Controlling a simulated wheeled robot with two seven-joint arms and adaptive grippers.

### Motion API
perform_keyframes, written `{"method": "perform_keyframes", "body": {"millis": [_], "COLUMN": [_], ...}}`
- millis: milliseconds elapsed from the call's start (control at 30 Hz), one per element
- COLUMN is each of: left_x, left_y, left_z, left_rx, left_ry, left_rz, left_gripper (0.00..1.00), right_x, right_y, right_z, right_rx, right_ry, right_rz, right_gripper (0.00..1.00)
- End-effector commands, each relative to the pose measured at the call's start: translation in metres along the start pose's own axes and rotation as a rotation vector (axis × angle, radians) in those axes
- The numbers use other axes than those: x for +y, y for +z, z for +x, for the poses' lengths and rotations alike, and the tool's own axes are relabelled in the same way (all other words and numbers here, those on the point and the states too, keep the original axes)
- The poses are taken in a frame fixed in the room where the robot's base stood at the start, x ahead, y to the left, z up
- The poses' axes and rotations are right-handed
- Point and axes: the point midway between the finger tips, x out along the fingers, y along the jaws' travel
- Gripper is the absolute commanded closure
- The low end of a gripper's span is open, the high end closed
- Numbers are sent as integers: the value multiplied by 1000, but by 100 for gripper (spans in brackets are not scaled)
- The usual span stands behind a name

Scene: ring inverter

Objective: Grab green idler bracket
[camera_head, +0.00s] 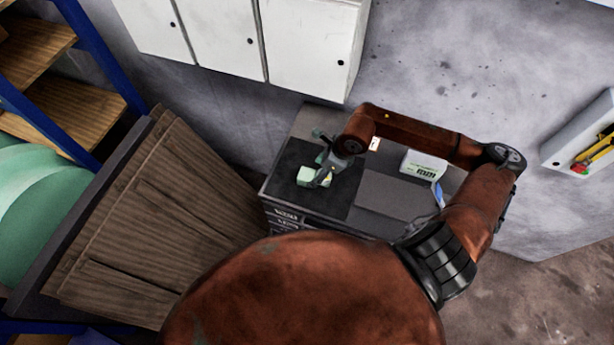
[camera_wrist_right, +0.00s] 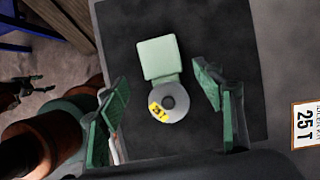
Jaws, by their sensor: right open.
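The green idler bracket (camera_wrist_right: 158,58) lies on a dark mat and shows as a pale green block with a round grey disc (camera_wrist_right: 174,101) at one end. A yellow label sits by the disc. In the head view the bracket (camera_head: 307,176) is on the left part of the workbench, partly covered by my right gripper (camera_head: 327,163). In the right wrist view my right gripper (camera_wrist_right: 161,80) is open, with green-padded fingers on either side of the disc end, apart from it. A dark jaw shape at the wrist view's left edge looks like my left gripper (camera_wrist_right: 30,86); its opening is unclear.
The workbench's dark mat (camera_head: 285,185) is otherwise bare. A white box (camera_head: 424,164) and a blue item (camera_head: 438,193) are at the bench's right. White cabinets (camera_head: 310,50) hang behind it. Wooden boards (camera_head: 150,225) stand to the left.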

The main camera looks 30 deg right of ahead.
Motion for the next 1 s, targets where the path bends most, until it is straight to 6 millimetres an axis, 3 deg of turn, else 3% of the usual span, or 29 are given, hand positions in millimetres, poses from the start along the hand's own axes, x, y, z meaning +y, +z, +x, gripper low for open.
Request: {"method": "perform_keyframes", "body": {"millis": [500,733,1000], "left_x": [-1,-1,-1], "left_y": [-8,-8,-7], "left_z": [-17,-17,-17], "left_rx": [9,8,8], "left_ry": [-1,-1,-1], "left_rz": [1,1,1], "left_gripper": [34,34,34], "right_x": [-3,-4,-4], "right_y": [3,2,2], "right_z": [59,60,60], "right_rx": [1,1,1], "right_ry": [2,1,2], "right_rz": [5,4,4], "right_gripper": [39,39,58]}}
